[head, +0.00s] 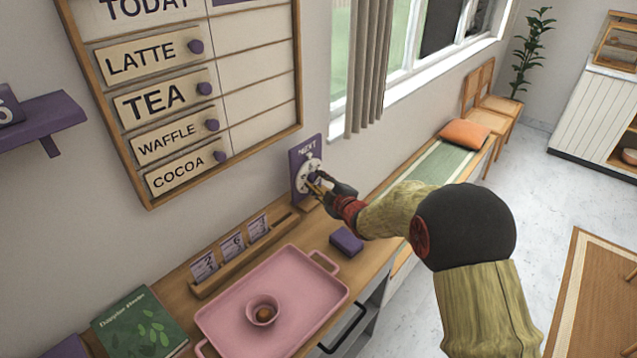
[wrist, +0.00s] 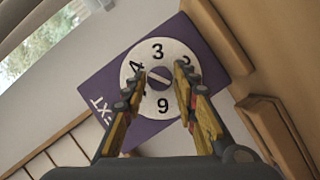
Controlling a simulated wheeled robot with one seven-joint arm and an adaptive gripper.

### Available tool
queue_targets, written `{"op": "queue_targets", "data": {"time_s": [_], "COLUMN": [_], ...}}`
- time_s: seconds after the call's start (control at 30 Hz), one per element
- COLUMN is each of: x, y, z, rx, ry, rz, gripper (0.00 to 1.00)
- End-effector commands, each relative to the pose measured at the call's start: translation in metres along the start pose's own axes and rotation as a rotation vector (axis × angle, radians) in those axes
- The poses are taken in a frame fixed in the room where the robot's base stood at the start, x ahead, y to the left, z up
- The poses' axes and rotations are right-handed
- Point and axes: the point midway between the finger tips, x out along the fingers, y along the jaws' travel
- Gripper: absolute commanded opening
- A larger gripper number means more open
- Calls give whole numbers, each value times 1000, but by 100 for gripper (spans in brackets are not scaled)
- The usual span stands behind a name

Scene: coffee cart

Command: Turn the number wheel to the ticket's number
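The white number wheel (head: 303,176) sits on an upright purple plate (head: 306,146) lettered NEXT at the back of the counter. In the wrist view the wheel (wrist: 146,60) shows a 3, a 4 and a digit that reads as 6 or 9; another digit is partly hidden by a finger. A dark centre knob (wrist: 159,78) with a pale bar lies between my fingertips. My gripper (wrist: 159,75) is open, one finger on each side of the knob, with gaps visible. Ticket cards (head: 231,246) stand in a wooden rack (head: 245,256); their digits are too small to read surely.
A pink tray (head: 222,322) with a small bowl (head: 263,310) lies on the counter. A purple block (head: 346,240) lies near the wheel. A green book (head: 138,325) is at the front left. A purple shelf (head: 45,117) holds a card marked 6. A menu board (head: 150,195) hangs above.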

Motion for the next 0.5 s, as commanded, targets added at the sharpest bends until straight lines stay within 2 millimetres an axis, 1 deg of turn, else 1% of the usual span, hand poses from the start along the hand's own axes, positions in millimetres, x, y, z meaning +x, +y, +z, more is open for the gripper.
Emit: {"op": "queue_targets", "data": {"time_s": [0.07,0.43,0.5], "x": [0,0,0], "y": [0,0,0], "z": [0,0,0], "rx": [0,0,0], "ry": [0,0,0], "rz": [0,0,-1], "gripper": [23,2,0]}}
